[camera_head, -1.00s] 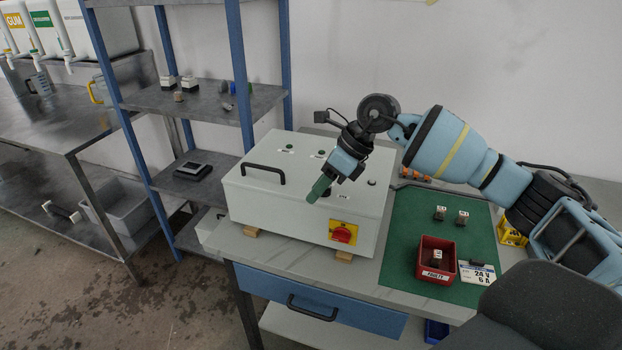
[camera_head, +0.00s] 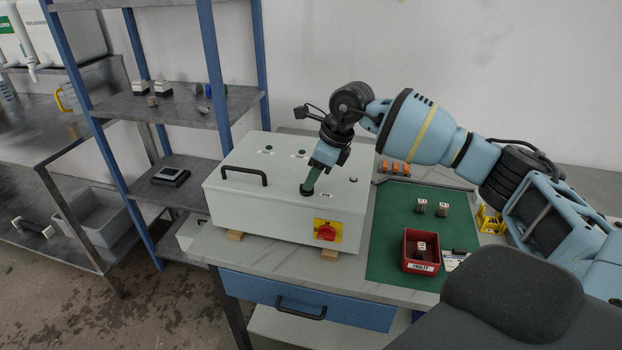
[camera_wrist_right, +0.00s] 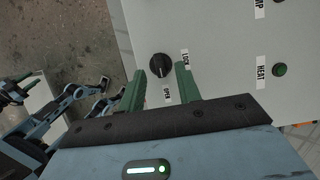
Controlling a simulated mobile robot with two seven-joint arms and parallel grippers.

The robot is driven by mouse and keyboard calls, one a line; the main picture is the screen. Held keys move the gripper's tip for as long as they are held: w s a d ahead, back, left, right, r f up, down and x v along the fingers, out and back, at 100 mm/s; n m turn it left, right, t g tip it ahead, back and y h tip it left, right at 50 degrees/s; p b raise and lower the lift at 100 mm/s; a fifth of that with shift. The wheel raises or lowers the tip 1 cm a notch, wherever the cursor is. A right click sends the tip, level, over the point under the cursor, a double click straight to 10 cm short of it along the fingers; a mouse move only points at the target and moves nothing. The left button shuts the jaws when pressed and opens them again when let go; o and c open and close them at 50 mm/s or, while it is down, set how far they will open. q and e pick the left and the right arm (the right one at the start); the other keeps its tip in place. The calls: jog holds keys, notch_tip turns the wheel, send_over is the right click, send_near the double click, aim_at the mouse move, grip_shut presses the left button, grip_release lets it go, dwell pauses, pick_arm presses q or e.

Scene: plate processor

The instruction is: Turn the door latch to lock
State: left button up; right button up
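The door latch is a round black knob (camera_wrist_right: 160,66) on the top face of the light grey control box (camera_head: 240,188). In the right wrist view the LOCK label is to its right and the OPEN label below it. Which label the knob points to is not clear. My right gripper (camera_wrist_right: 160,82) is open, with its two green fingers apart and their tips at either side of the knob's near edge. In the head view the fingers (camera_head: 310,182) point down at the knob and partly cover it. My left gripper is out of the head view; parts of an arm show at the wrist view's left edge.
A red switch (camera_head: 327,231) on a yellow plate is on the box's front. A black handle (camera_head: 244,176) stands up at its left. A green mat (camera_head: 385,258) with a red bin (camera_head: 407,262) lies to the right. A HEAT button (camera_wrist_right: 280,70) is right of the knob.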

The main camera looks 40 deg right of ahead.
jog(key=shift+x, duration=0.85)
jog(key=shift+c, duration=0.3)
grip_shut()
